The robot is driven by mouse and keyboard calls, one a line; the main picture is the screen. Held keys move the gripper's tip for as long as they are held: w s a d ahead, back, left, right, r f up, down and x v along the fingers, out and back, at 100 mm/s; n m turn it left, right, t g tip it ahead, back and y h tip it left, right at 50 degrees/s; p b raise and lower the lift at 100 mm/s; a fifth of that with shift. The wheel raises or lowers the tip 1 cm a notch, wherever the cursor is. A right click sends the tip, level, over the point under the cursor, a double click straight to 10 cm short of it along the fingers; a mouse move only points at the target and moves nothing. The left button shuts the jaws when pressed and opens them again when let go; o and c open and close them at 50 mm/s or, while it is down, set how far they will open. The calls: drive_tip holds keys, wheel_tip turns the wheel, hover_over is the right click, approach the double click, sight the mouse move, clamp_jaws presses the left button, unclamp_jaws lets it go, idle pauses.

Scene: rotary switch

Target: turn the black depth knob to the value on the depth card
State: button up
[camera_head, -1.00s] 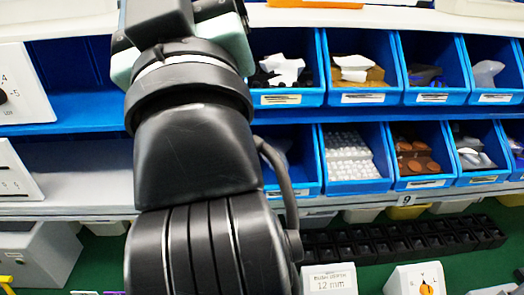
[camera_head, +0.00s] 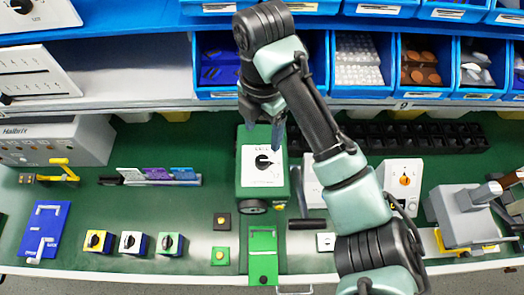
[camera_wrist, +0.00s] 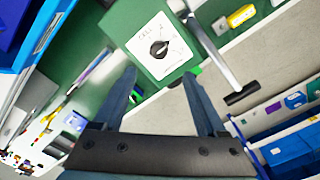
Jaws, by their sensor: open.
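My gripper (camera_head: 262,122) is open and empty above the green box (camera_head: 243,190). The wrist view shows both fingers of my gripper (camera_wrist: 158,75) apart. The box has a white plate with a black knob (camera_head: 264,161), which appears in the wrist view (camera_wrist: 158,48) just beyond the fingertips, with no visible contact. The plate's label looks like "CELL", so I cannot confirm this is the depth knob. Another black knob (camera_head: 20,5) is on a white panel at the upper left. A white card (camera_head: 313,190) is largely hidden behind my arm, its text unreadable now; earlier it read 12 mm.
An orange knob (camera_head: 404,180) sits on a white box right of my arm. Small yellow, white and green knob blocks (camera_head: 131,243) stand at the front left. Blue bins (camera_head: 361,80) and a black rack (camera_head: 440,138) line the back. Green bench lies open at the left centre.

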sight(262, 160)
wheel_tip(262, 160, down, 11)
drive_tip(key=shift+f+b, duration=0.2)
drive_tip(key=shift+b, duration=0.2)
clamp_jaws()
